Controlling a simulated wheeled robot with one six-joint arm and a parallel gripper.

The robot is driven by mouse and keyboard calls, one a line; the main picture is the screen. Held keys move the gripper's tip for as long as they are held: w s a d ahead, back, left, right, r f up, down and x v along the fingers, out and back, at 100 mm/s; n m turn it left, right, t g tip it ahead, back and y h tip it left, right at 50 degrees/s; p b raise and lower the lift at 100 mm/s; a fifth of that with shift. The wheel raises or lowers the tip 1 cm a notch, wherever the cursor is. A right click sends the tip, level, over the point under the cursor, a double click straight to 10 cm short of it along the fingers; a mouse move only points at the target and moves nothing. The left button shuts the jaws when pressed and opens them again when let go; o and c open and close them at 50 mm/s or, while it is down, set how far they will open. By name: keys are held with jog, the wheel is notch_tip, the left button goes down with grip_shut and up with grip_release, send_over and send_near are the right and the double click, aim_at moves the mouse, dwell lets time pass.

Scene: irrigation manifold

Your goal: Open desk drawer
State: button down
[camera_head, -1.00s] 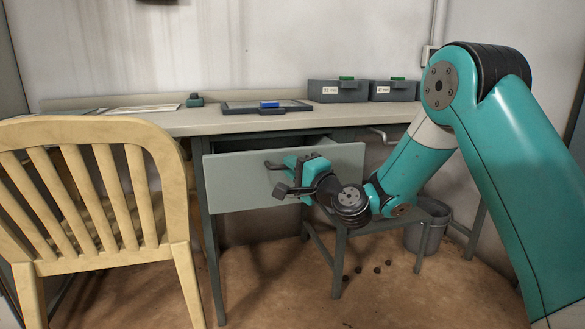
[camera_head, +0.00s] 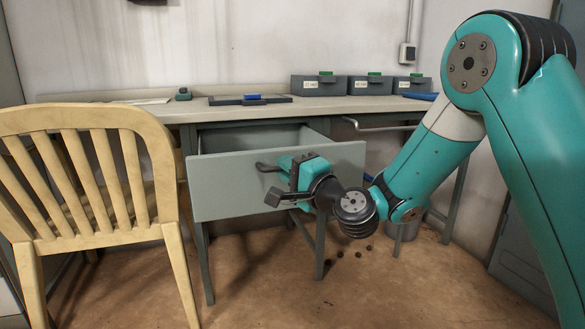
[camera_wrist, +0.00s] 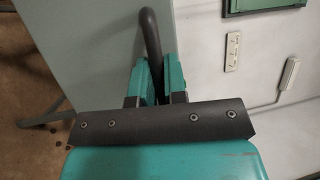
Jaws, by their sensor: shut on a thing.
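The desk drawer (camera_head: 228,190) has a grey-green front and stands pulled out from under the desk top, with its open inside showing behind the front. Its dark bar handle (camera_head: 264,167) is on the front face. My gripper (camera_head: 277,180) is shut on the handle, with the arm reaching in from the right. In the wrist view the curved handle (camera_wrist: 150,35) runs down between the two teal fingers (camera_wrist: 157,85), and the drawer front (camera_wrist: 95,45) lies to the left. Part of the handle is hidden by the gripper.
A wooden chair (camera_head: 88,180) stands close on the drawer's left. The desk top (camera_head: 225,112) carries a tablet-like tray (camera_head: 237,100) and grey boxes with green tabs (camera_head: 318,85). A bin (camera_head: 405,232) stands under the desk. Open floor (camera_head: 260,290) lies in front.

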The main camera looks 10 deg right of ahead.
jog(key=c, duration=1.2)
grip_release()
jog(key=shift+s+d+f+b, duration=0.2)
jog(key=shift+s+b, duration=0.05)
jog(key=shift+b, duration=0.1)
jog(key=b+v, duration=1.5)
jog(key=v, duration=0.1)
jog(key=shift+s+d+b, duration=0.1)
jog(key=shift+s+b, duration=0.25)
jog(key=shift+s, duration=0.05)
jog(key=shift+r, duration=0.1)
